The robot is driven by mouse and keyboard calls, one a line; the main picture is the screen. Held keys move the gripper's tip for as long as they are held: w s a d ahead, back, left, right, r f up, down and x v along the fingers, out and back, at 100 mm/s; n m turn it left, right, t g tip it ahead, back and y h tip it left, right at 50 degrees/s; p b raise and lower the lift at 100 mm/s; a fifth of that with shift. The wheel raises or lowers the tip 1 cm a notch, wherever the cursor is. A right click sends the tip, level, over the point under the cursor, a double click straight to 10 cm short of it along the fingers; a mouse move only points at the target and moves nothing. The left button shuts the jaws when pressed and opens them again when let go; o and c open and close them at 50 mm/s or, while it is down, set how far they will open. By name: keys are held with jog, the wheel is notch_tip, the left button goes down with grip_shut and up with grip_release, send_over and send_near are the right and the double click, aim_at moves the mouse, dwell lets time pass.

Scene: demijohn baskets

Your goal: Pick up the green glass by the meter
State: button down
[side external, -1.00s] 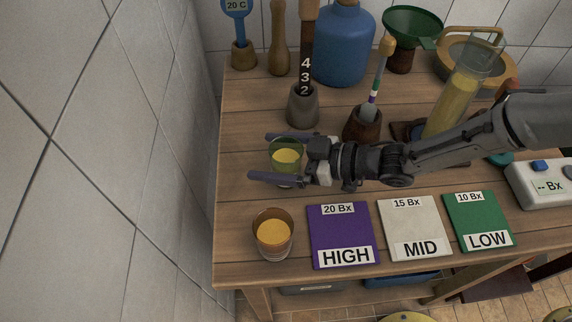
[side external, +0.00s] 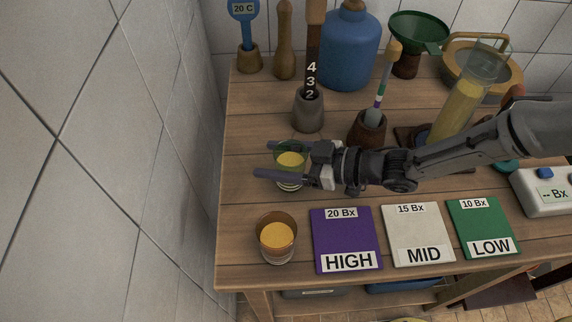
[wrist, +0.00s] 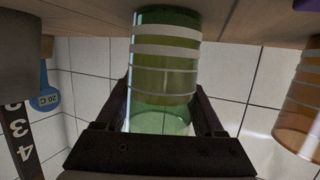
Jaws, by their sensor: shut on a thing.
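The green glass (side external: 291,159) with yellow liquid stands at the left of the wooden table, between the fingers of my gripper (side external: 272,159). In the wrist view the green glass (wrist: 165,85) fills the middle, and the jaws (wrist: 165,110) press on it from both sides. It looks upright; whether its base is off the table I cannot tell. The meter (side external: 545,190), a white box with a blue button and a "-- Bx" display, sits at the right edge, well away from this glass.
An amber glass (side external: 277,238) stands in front, beside the purple HIGH (side external: 345,240), white MID (side external: 416,234) and green LOW (side external: 483,228) cards. A grey holder (side external: 309,110) with a numbered stick and a brown pot (side external: 367,131) stand behind. A tall cylinder (side external: 460,105) leans near my arm.

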jog(key=shift+r, duration=0.25)
notch_tip(320, 180, up, 18)
jog(key=shift+f, duration=0.2)
dwell(1.1)
